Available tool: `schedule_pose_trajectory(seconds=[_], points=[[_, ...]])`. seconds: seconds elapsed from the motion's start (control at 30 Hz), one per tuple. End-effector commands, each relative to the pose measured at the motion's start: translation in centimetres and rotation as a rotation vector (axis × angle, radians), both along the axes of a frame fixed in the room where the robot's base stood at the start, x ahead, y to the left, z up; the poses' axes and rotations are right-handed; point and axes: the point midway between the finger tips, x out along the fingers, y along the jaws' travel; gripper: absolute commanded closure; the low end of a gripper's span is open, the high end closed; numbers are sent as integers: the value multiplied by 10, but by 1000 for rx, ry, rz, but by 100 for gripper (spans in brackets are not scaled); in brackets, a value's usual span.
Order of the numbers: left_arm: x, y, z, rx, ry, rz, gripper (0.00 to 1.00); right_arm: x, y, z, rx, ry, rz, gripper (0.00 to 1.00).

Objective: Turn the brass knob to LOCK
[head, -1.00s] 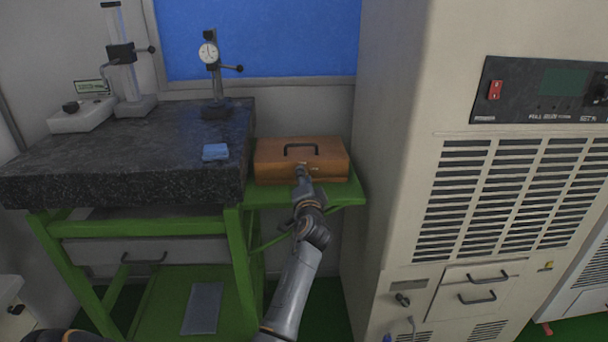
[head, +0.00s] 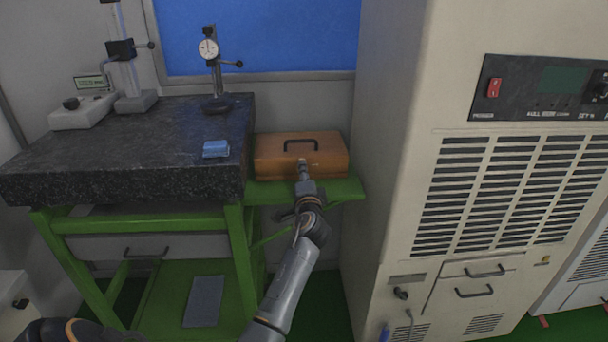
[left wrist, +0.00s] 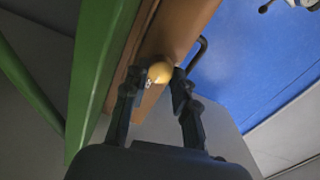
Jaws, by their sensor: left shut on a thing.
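The brown wooden case (head: 272,165) sits on the green side shelf, with a dark handle (head: 300,143) on its lid. The round brass knob (left wrist: 160,72) is on the case's front face; in the head view my gripper hides it. My left gripper (head: 303,168) reaches the case front from below. In the left wrist view its two fingers (left wrist: 156,84) stand on either side of the knob and are shut on it. Small white marks show beside the knob but are too small to read. My right gripper is not in view.
A dark granite plate (head: 130,160) on a green stand is at left, with a blue block (head: 215,149) and a dial gauge stand (head: 210,60). A tall beige cabinet (head: 390,130) stands close at right of the case. The floor in front is green.

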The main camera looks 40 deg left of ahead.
Motion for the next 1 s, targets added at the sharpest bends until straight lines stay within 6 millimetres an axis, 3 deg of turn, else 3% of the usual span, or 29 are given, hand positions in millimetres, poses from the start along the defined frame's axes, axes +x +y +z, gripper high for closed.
schedule_pose_trajectory(seconds=[0.07, 0.1, 0.2, 0.63, 1.0], points=[[0, 1, 1, 2, 1, 1, 100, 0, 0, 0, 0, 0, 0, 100], [0, 1, 1, 3, 0, 1, 67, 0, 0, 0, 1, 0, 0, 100], [0, 1, 1, 1, 0, 1, 50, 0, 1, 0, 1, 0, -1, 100], [-8, -7, -1, -1, 0, 0, 50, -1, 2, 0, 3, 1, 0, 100], [-64, -54, -2, -3, 2, -1, 50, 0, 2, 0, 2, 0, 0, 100]])
